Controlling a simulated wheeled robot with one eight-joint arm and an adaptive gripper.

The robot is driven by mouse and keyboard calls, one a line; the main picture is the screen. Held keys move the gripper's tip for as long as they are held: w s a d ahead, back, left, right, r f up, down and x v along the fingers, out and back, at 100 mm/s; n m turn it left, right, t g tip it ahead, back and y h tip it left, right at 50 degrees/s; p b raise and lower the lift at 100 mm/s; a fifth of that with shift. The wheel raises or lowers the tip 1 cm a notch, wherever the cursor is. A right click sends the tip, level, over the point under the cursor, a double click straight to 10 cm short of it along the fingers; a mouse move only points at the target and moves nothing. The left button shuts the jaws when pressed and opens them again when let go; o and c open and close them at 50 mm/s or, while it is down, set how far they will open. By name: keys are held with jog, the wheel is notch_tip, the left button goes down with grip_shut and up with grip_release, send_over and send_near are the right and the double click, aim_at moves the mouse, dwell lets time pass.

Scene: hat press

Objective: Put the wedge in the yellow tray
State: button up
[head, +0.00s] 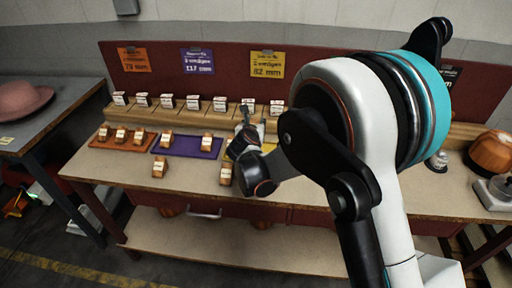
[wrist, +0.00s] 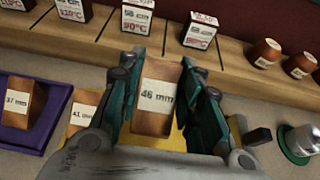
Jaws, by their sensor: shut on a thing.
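My gripper (wrist: 158,98) is shut on an orange-brown wedge (wrist: 154,122) with a white "46 mm" label, held between its two green-and-grey fingers. The yellow tray (wrist: 178,142) shows beneath and behind the fingers in the wrist view. In the head view my gripper (head: 246,134) is over the workbench at the yellow tray (head: 268,147), and my arm hides much of that tray. I cannot tell from these views whether the held wedge touches the tray.
A purple tray (head: 189,153) with wedges and an orange tray (head: 118,146) with several wedges lie to the left. Loose wedges (head: 159,166) (head: 225,174) sit near the front. A wooden ledge with label cards (head: 193,102) runs behind. A brown hat form (head: 492,151) stands right.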

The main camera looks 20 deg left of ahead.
notch_tip(320, 180, down, 8)
jog(key=b, duration=0.2)
jog(key=shift+f+b, duration=0.25)
jog(key=shift+b, duration=0.1)
jog(key=shift+r, duration=0.1)
jog(key=o, duration=1.1)
jog(key=shift+c, duration=0.2)
jog(key=shift+s, duration=0.1)
jog(key=p+v, duration=0.4)
jog(key=v, duration=0.8)
